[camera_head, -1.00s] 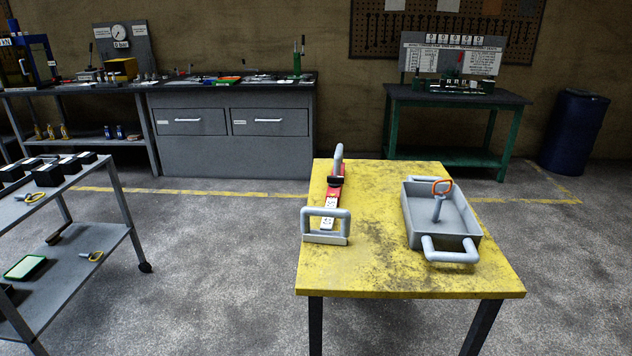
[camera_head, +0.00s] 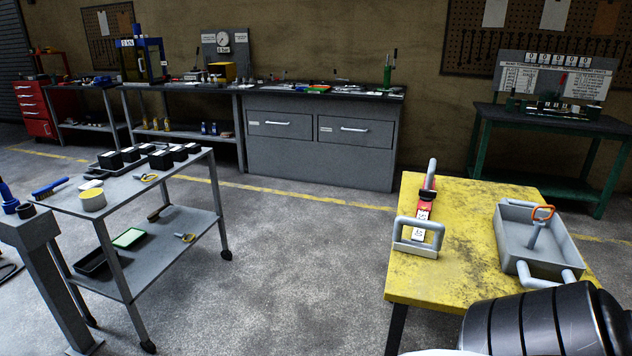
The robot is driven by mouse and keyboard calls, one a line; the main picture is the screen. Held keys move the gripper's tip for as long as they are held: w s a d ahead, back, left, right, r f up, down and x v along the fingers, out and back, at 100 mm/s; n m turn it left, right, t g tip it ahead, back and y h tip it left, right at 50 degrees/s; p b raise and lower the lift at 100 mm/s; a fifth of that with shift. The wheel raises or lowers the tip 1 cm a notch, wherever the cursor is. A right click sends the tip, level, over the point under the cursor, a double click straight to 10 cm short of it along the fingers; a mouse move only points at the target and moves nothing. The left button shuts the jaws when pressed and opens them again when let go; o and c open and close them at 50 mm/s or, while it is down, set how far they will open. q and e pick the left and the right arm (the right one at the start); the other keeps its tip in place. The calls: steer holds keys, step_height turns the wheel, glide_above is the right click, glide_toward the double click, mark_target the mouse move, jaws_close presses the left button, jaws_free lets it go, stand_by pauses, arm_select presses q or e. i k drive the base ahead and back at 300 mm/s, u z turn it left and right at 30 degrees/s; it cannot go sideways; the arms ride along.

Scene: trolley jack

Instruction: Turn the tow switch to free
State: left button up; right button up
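I cannot make out a tow switch or a "free" marking in this view. On the yellow table (camera_head: 468,228) stands a red device (camera_head: 426,196) with small white labels, too small to read. A grey loop handle (camera_head: 418,231) is at its near end and another grey handle (camera_head: 431,172) at its far end. To its right is a grey tray (camera_head: 513,244) with two-legged grey handles, and a part with an orange ring (camera_head: 543,213) stands in it. Neither of my grippers is in view.
A black ribbed part of my own body covers the table's near right corner. A grey trolley (camera_head: 130,195) with black boxes stands at left, with open floor (camera_head: 290,260) between it and the table. Grey drawers (camera_head: 318,150) and a green bench (camera_head: 540,172) line the wall.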

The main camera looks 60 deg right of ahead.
mark_target(427, 195)
steer(key=u, duration=0.45)
steer(key=k, duration=1.25)
steer(key=z, duration=1.05)
